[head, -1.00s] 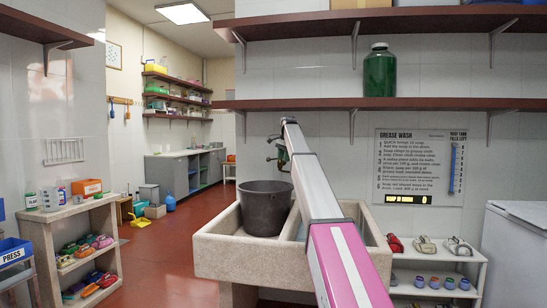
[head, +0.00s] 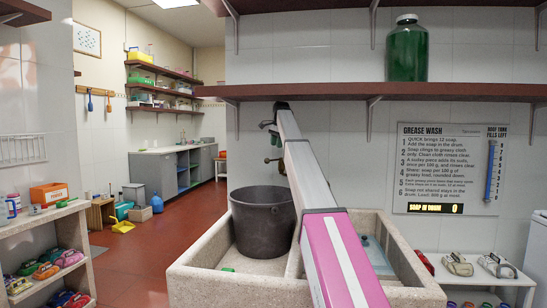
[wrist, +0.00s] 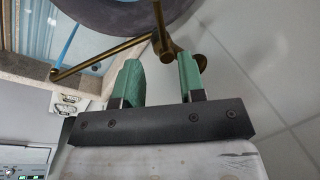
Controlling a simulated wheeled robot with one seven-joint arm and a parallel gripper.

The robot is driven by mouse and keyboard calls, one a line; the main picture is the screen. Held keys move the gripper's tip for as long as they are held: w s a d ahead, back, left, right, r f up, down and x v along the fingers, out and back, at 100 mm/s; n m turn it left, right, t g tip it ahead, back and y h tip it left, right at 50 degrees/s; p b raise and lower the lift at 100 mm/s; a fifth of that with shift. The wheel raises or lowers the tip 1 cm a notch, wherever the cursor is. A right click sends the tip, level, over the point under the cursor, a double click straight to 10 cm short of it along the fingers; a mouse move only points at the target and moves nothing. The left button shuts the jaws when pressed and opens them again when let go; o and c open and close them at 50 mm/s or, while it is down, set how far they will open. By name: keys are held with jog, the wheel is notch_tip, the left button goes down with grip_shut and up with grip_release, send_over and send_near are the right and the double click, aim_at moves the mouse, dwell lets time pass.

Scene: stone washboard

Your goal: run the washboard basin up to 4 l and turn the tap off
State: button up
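The stone washboard basin (head: 412,291) is the right-hand trough of the stone sink, partly behind my arm. Its bluish inside (head: 375,256) shows; I cannot read a water level. The brass tap (head: 276,161) is on the wall behind the sink. In the wrist view, its pipe (wrist: 105,58) reaches over the basin. A thin blue streak (wrist: 69,42), apparently water, runs from the spout end into the basin. My gripper (wrist: 160,65) has its green fingers apart and empty, close to the tap's brass handle (wrist: 160,28). In the head view the gripper (head: 268,125) is mostly hidden.
A dark bucket (head: 262,222) stands in the left trough. A green jar (head: 407,50) is on the shelf (head: 450,95) above. A wall sign (head: 450,165) has a display reading soap in drum 0. Shoe shelves stand on both sides.

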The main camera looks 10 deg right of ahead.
jog(key=f, duration=0.2)
jog(key=w+f, duration=0.1)
jog(key=f, duration=0.4)
jog(key=shift+w+a+f, duration=0.15)
jog(key=shift+w+a, duration=0.05)
jog(key=shift+a, duration=0.2)
grip_shut()
